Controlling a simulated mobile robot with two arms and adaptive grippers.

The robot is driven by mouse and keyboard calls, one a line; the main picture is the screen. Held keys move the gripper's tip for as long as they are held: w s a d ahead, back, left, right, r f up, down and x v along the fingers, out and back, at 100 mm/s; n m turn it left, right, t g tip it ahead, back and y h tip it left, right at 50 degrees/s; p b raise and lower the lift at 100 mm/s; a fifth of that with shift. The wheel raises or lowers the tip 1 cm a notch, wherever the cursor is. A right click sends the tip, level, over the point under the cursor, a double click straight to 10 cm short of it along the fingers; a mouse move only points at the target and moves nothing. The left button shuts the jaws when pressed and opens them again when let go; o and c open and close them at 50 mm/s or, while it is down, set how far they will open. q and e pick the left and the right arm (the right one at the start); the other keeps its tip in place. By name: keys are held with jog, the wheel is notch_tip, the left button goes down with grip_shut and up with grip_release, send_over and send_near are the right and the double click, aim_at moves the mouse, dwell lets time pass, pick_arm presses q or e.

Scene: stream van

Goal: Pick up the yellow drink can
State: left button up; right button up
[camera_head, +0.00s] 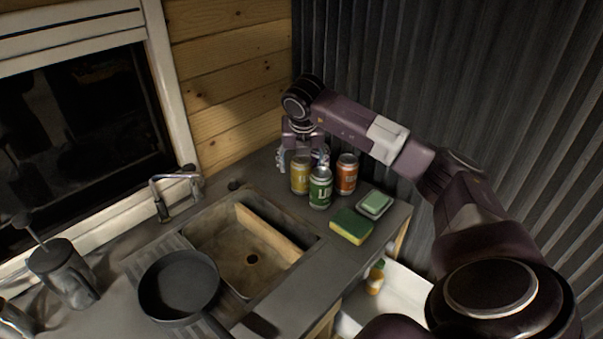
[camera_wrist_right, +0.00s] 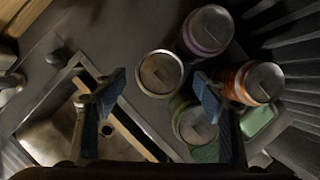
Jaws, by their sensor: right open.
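The yellow drink can (camera_head: 300,177) stands upright on the counter in the head view, between the sink and the wall. In the right wrist view its round lid (camera_wrist_right: 160,73) shows between the two blue-padded fingers. My right gripper (camera_head: 302,155) is open at the top of the yellow can, with one finger to each side; I cannot tell whether they touch it. A green can (camera_head: 320,190) stands just in front, and an orange can (camera_head: 347,175) to the right. My left gripper is not in view.
A purple can (camera_wrist_right: 208,30) stands close by in the wrist view. A yellow-green sponge (camera_head: 351,226) and a soap dish (camera_head: 374,204) lie right of the cans. A sink (camera_head: 215,232), a black pan (camera_head: 178,287) and a tap (camera_head: 165,190) are to the left. A corrugated wall rises behind.

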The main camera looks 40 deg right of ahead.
jog(key=shift+p+x, duration=0.4)
jog(key=shift+x, duration=1.4)
jog(key=shift+d+r, duration=0.1)
jog(key=shift+r, duration=0.05)
jog(key=c, duration=1.6)
